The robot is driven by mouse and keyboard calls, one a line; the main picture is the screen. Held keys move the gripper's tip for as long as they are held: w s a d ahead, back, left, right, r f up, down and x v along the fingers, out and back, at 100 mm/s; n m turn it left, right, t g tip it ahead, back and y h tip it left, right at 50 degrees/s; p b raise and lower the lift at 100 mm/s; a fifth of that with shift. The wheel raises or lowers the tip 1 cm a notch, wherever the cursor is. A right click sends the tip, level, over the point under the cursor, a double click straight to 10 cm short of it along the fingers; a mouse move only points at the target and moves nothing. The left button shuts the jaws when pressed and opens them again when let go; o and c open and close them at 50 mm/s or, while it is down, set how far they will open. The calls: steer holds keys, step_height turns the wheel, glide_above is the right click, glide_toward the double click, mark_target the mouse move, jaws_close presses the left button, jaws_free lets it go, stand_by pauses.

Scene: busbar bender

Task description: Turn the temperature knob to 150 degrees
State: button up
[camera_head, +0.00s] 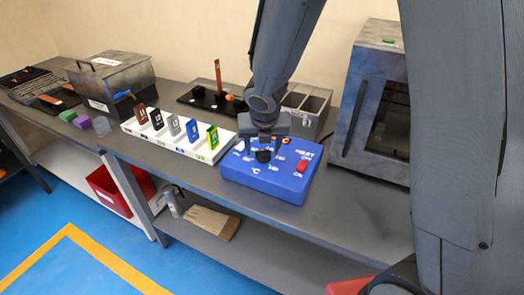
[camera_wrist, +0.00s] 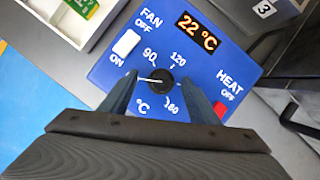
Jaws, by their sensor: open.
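The blue control box (camera_head: 262,186) sits on the bench below my gripper. It fills much of the wrist view (camera_wrist: 105,78). Its black round temperature knob (camera_wrist: 158,80) is in the middle of the panel, with a white pointer line aimed left. The labels 90, 120 and 180 are around it; a 150 label is not visible, perhaps behind the right finger. The knob (camera_head: 264,156) also shows in the head view. My gripper (camera_wrist: 158,84) is open, with one finger on each side of the knob; contact cannot be told. The display (camera_wrist: 197,32) reads 22 °C.
The white fan switch (camera_wrist: 126,43) and red heat switch (camera_wrist: 219,108) are on the same panel. A white rack (camera_head: 170,142) of coloured labelled pieces is at left. Grey bins (camera_head: 306,105) stand behind, an oven-like cabinet (camera_head: 375,85) at right.

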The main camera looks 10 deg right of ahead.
steer(key=shift+f, duration=0.15)
steer(key=c, duration=1)
steer(key=shift+w, duration=0.1)
steer(key=shift+c, duration=0.2)
